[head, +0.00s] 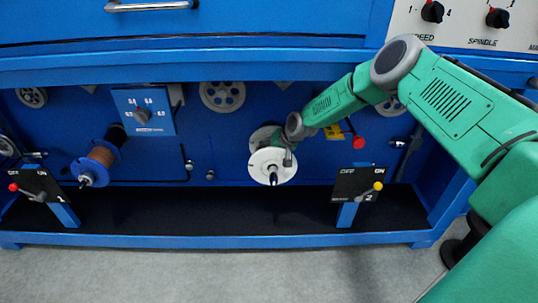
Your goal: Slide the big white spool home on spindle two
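The big white spool (266,175) is in the middle of the head view, with its white front flange facing me. A dark spindle tip (273,179) shows at the flange's centre. A second pale disc edge shows behind the front flange. How far along the spindle the spool sits, I cannot tell. My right arm reaches in from the right, and its gripper (287,158) is at the spool's upper right edge, overlapping it. The fingers are small and partly hidden, so their opening and grip are unclear. My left gripper is out of view.
A copper-coloured spool (102,155) sits on a spindle at left. Lever panels labelled 1 (36,188) and 2 (357,185) flank the spool, with a red knob (358,143) at right. Pulleys (222,96) line the back panel. The dark tray (200,213) below looks empty.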

